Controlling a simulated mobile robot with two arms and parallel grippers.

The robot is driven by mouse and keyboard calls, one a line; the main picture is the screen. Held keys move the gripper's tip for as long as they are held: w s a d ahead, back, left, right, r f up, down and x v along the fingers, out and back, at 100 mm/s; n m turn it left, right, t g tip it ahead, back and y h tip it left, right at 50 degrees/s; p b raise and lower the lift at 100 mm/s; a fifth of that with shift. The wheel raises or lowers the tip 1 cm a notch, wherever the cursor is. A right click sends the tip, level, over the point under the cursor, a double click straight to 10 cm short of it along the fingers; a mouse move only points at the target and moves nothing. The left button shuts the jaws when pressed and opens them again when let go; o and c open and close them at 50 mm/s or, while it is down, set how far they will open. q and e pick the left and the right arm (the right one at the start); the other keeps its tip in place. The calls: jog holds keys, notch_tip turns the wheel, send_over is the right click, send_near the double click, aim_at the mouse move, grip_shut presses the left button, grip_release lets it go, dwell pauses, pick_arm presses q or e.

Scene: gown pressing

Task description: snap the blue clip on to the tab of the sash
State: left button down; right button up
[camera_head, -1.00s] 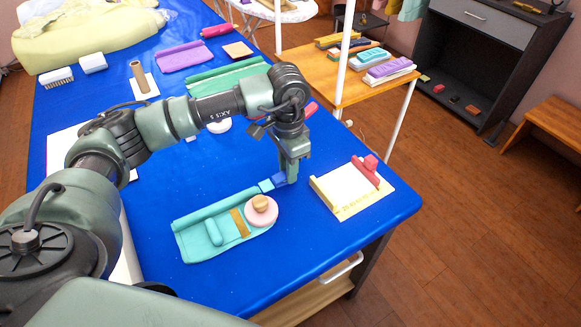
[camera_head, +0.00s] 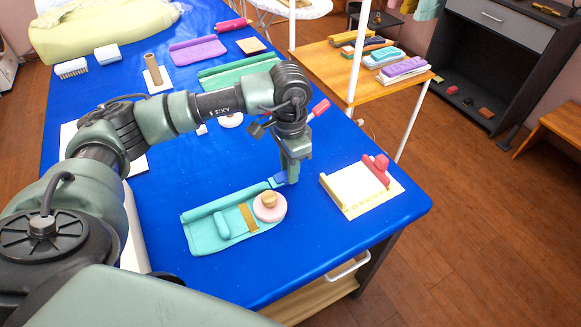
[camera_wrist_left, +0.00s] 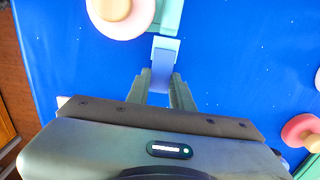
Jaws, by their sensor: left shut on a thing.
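The teal sash (camera_head: 205,239) lies on the blue table, with a rolled edge and a tan band. Its narrow tab (camera_head: 271,184) points right; the tab also shows in the left wrist view (camera_wrist_left: 166,43). My left gripper (camera_head: 287,181) points down at the tab's end, shut on the blue clip (camera_wrist_left: 162,72). The clip meets or overlaps the tab's end; I cannot tell whether it is snapped on. A pink disc with a wooden knob (camera_head: 269,208) rests on the sash beside the tab. My right gripper is in neither view.
A cream board with a red-handled piece (camera_head: 353,189) lies to the right, near the table edge (camera_head: 425,205). A green folded piece (camera_head: 235,73), a purple one (camera_head: 197,50) and a tube on a white base (camera_head: 153,73) lie farther back.

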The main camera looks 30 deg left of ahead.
pick_arm(q)
jog(key=c, duration=1.1)
grip_release()
jog(key=shift+c, duration=0.2)
notch_tip(320, 180, up, 8)
jog(key=shift+f+b, duration=0.1)
jog(key=shift+b, duration=0.3)
